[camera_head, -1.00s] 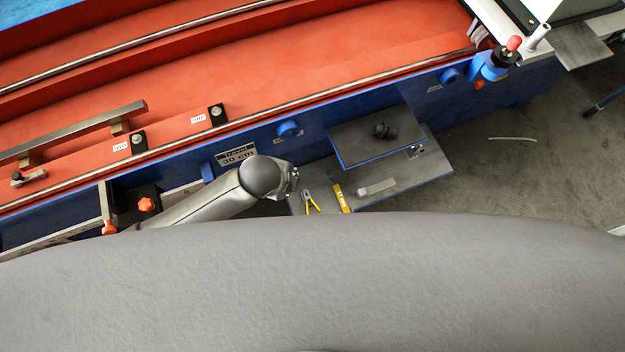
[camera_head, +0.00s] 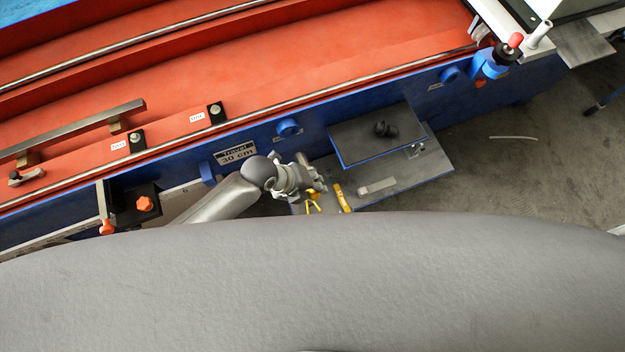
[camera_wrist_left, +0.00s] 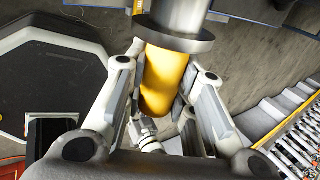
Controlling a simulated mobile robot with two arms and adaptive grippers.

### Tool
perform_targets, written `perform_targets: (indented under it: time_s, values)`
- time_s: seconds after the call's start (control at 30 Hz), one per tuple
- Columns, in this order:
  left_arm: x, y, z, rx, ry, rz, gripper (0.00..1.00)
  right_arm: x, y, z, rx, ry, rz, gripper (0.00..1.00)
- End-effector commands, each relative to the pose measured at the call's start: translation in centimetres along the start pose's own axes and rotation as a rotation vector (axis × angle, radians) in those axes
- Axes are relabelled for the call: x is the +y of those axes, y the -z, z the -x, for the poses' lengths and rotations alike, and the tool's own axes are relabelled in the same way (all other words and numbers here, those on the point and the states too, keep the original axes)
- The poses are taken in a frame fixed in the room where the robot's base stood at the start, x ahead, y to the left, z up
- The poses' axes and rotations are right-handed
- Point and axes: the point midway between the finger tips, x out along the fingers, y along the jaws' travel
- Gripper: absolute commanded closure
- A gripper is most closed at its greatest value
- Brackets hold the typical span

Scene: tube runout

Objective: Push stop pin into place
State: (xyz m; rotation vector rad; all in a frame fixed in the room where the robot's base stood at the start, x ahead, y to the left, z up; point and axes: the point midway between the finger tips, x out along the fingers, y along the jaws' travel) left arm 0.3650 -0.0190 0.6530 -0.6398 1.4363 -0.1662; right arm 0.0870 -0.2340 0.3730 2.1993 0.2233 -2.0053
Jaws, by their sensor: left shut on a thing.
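My left gripper (camera_head: 312,181) is in front of the blue side wall, just right of the "Travel 30 cm" label (camera_head: 236,153). In the left wrist view, its fingers (camera_wrist_left: 163,85) are shut around a yellow cylindrical piece with a rounded end (camera_wrist_left: 164,78). A wide grey metal collar (camera_wrist_left: 175,35) sits at the piece's upper end. I cannot tell for sure whether this is the stop pin. The gripper hides most of what it holds in the head view. My right gripper is not in view.
A grey shelf (camera_head: 425,167) holds a yellow tool (camera_head: 341,197), a light bar (camera_head: 377,187) and a raised dark plate (camera_head: 360,140). Yellow-handled pliers (camera_head: 313,207) lie partly covered. Blue knobs (camera_head: 288,127) and an orange knob (camera_head: 145,203) stick out along the wall. The floor right is mostly clear.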

Motion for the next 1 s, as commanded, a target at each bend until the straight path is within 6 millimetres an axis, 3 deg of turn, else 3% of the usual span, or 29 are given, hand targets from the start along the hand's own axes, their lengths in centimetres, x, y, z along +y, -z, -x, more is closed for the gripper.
perform_targets:
  time_s: [0.27, 0.7, 1.0]
  values:
    - [-0.1, -0.2, 0.1, -0.011, 0.007, -0.003, 1.00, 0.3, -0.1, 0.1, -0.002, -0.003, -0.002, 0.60]
    - [0.1, -4.2, -0.1, -0.011, 0.006, -0.001, 1.00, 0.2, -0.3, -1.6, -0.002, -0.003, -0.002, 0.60]
    - [-0.1, -5.7, 0.1, -0.010, 0.007, -0.001, 1.00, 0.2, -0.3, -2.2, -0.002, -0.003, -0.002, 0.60]
